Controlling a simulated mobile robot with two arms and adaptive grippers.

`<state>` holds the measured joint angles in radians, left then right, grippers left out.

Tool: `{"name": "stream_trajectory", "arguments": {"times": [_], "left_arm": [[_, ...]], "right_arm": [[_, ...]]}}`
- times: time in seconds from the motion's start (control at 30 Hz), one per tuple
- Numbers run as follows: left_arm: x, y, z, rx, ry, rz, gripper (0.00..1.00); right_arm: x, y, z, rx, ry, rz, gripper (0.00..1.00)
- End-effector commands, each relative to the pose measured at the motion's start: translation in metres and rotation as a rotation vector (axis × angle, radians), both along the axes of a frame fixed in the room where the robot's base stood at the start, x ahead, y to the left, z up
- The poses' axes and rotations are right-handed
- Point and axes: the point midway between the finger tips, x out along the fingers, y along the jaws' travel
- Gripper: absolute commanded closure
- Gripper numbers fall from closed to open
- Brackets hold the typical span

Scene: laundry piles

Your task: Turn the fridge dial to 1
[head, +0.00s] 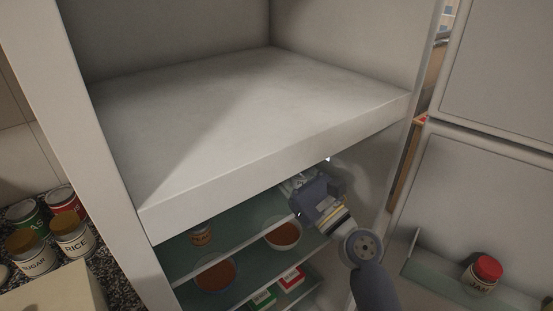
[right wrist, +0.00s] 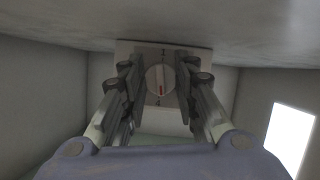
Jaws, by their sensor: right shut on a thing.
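In the head view my right gripper (head: 305,187) reaches into the upper part of the fridge compartment, and the dial is hidden there. My left gripper is not in view.
Glass shelves (head: 240,238) below hold bowls (head: 284,236) and small boxes (head: 291,278). The open fridge door (head: 490,190) at right has a rack with a red-lidded jar (head: 484,273). Several canisters (head: 73,236) stand on the counter at left.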

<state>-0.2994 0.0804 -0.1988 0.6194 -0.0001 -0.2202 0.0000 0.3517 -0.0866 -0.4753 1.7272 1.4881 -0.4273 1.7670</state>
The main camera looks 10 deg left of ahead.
Motion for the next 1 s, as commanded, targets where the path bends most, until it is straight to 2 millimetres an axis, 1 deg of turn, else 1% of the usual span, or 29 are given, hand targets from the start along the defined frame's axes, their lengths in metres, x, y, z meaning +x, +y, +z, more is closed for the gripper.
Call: {"name": "stream_trajectory", "arguments": {"times": [0.03,0.1,0.4,0.7,1.0], "left_arm": [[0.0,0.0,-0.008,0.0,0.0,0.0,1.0],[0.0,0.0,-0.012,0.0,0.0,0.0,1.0],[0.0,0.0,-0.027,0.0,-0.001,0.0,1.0],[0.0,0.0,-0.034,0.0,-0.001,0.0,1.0],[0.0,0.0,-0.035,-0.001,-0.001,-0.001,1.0]], "right_arm": [[0.001,0.0,-0.002,-0.022,-0.034,-0.001,0.96],[0.001,0.0,-0.001,-0.056,-0.077,-0.001,0.96],[0.001,-0.001,0.0,-0.185,-0.243,-0.002,0.96],[0.001,-0.001,0.002,-0.258,-0.339,-0.002,0.96],[0.001,-0.001,0.003,-0.275,-0.358,-0.001,0.96]]}}
